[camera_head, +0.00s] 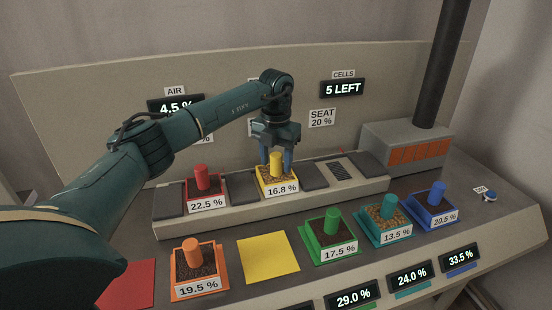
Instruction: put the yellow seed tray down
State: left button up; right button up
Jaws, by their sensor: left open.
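The yellow seed tray (261,188), labelled 16.8 %, sits in a place on the raised step at the back of the bench. It holds brown seed and has a yellow peg (277,168) standing up in it. My left gripper (277,160) is above this tray with its blue fingers spread to either side of the peg. The fingers are open; whether they touch the peg cannot be told. A flat yellow mat (268,258) lies bare on the lower bench in front. My right gripper is not in view.
A red tray (203,205) stands on the step, left of the yellow one. Orange (195,280), green (328,241), teal (385,222) and blue (432,212) trays stand along the front. A bare red mat (128,285) lies front left. A grey box with a dark pipe (440,60) stands back right.

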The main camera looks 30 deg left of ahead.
pick_arm(q)
notch_tip(320, 180, up, 12)
jog(key=shift+r+b, duration=0.15)
jog(key=shift+b, duration=0.2)
dwell(0.6)
